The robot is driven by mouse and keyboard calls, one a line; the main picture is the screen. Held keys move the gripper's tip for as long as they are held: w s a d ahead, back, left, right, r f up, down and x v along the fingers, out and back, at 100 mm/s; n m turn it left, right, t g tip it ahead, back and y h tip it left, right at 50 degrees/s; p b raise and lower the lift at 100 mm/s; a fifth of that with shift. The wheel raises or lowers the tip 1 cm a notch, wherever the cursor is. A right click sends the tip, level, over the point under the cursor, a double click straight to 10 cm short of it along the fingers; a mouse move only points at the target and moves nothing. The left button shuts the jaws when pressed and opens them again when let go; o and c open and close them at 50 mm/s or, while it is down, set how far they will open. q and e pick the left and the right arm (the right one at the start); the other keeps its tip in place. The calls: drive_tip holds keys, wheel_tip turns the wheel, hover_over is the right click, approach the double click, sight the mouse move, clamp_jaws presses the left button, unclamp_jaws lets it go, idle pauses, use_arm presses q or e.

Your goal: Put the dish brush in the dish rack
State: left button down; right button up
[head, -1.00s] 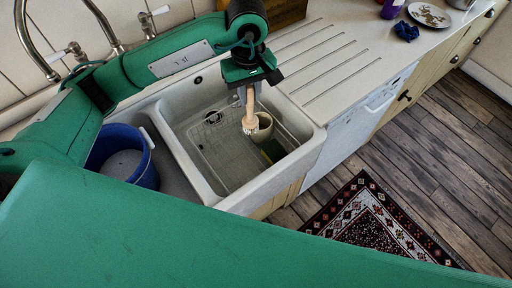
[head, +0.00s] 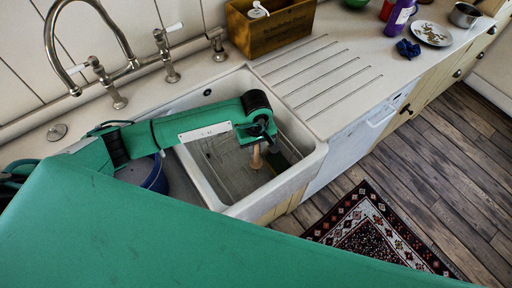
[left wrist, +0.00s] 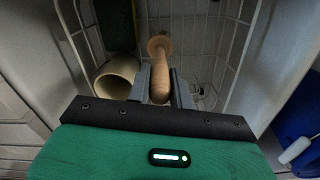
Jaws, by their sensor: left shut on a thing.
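The dish brush (head: 256,159) has a pale wooden handle and hangs down from my left gripper (head: 262,142) inside the white sink. In the left wrist view, the two fingers of my left gripper (left wrist: 160,88) are shut on the brush handle (left wrist: 160,62). The bristle end is not visible now. The dish rack is a wire rack (head: 221,167) in the sink; its wires (left wrist: 215,45) surround the brush in the left wrist view. The brush is over or within the rack; I cannot tell whether it touches the bottom. My right gripper is not in view.
A cream cup (left wrist: 117,78) stands in the rack beside the brush, near a dark green item (left wrist: 115,24). A blue bucket (head: 156,178) is left of the sink basin. Taps (head: 108,80) stand behind, with a wooden box (head: 270,30) nearby. The ridged drainer (head: 315,75) is clear.

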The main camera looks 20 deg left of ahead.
use_arm(q)
drive_tip(key=shift+f, duration=1.2)
drive_tip(key=c, duration=1.3)
unclamp_jaws()
drive_tip(key=shift+r, duration=0.1)
drive_tip(key=shift+o, duration=0.2)
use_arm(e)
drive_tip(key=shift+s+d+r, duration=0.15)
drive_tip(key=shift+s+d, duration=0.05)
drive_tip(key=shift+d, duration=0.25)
use_arm(q)
drive_tip(key=shift+r, duration=0.5)
wheel_tip(320, 180, up, 10)
drive_tip(key=b, duration=0.4)
drive_tip(key=shift+r, duration=0.65)
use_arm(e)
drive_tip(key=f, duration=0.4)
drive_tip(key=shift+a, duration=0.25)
